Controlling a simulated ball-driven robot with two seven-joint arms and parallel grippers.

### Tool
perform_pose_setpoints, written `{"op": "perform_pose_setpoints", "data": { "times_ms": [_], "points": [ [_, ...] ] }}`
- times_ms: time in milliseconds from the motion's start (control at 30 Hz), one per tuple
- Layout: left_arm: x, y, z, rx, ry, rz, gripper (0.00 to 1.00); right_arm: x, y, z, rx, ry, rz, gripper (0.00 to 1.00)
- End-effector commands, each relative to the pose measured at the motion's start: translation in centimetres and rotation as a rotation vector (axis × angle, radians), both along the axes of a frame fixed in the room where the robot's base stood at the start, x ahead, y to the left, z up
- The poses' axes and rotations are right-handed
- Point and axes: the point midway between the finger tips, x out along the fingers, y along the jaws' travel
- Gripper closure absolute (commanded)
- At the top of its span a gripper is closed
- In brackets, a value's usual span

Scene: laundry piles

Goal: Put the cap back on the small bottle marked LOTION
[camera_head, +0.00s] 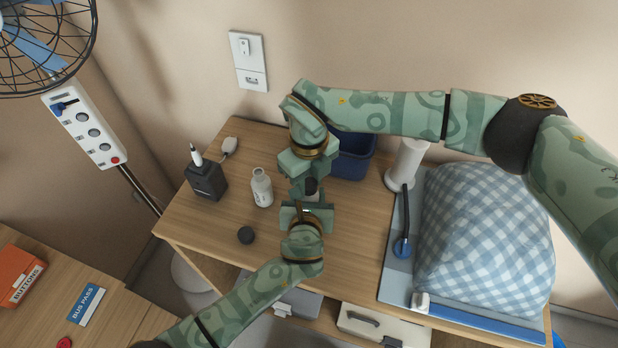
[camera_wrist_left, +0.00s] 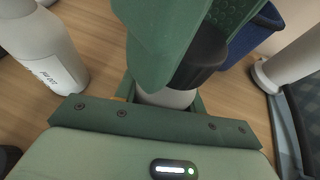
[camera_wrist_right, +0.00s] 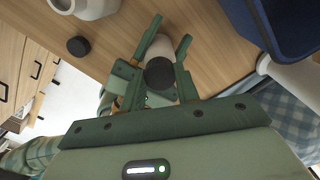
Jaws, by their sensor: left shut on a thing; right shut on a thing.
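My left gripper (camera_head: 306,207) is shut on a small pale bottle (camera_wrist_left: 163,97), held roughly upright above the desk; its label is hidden. My right gripper (camera_head: 309,178), directly above, is shut on a dark cap (camera_wrist_left: 205,57). The cap is at the bottle's top, also in the right wrist view (camera_wrist_right: 160,73); I cannot tell whether it is seated. A second white bottle (camera_head: 262,188) stands uncapped left of the grippers; its lettering (camera_wrist_left: 55,75) is too small to read. Another dark cap (camera_head: 246,235) lies on the desk in front of it.
A blue bin (camera_head: 352,158) stands behind the grippers and a white cylinder (camera_head: 407,162) to their right. A dark holder (camera_head: 206,181) stands at the desk's left. A checked blue pile (camera_head: 485,235) fills the right. The desk front (camera_head: 215,238) is mostly clear.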

Motion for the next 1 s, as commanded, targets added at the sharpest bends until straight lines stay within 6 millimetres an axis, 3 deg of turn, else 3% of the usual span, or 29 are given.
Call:
{"op": "perform_pose_setpoints", "data": {
  "times_ms": [67, 200, 233, 300, 667, 767, 1000],
  "points": [
    [0.0, 0.0, 0.0, 0.001, 0.000, -0.001, 1.00, 0.1, 0.0, 0.0, 0.001, -0.002, -0.109, 0.96],
    [0.0, 0.0, 0.0, 0.001, 0.000, -0.001, 1.00, 0.1, 0.0, 0.0, 0.000, -0.002, -0.099, 0.96],
    [0.0, 0.0, 0.0, 0.001, 0.000, -0.001, 1.00, 0.1, 0.0, 0.0, 0.000, -0.002, -0.099, 0.60],
    [0.0, 0.0, 0.0, 0.001, 0.000, -0.001, 1.00, 0.1, 0.0, 0.0, 0.001, -0.002, -0.098, 0.43],
    [0.0, 0.0, 0.0, 0.000, 0.001, -0.001, 1.00, 0.1, 0.0, 0.5, 0.001, -0.003, -0.096, 0.43],
    [0.0, 0.0, 0.0, 0.000, 0.001, -0.001, 1.00, 0.1, 0.0, 1.8, 0.002, -0.004, -0.096, 0.43],
    [0.0, 0.0, 0.0, 0.000, 0.001, -0.001, 1.00, 0.2, 0.0, 6.9, 0.001, -0.004, -0.097, 0.43]
  ]
}}
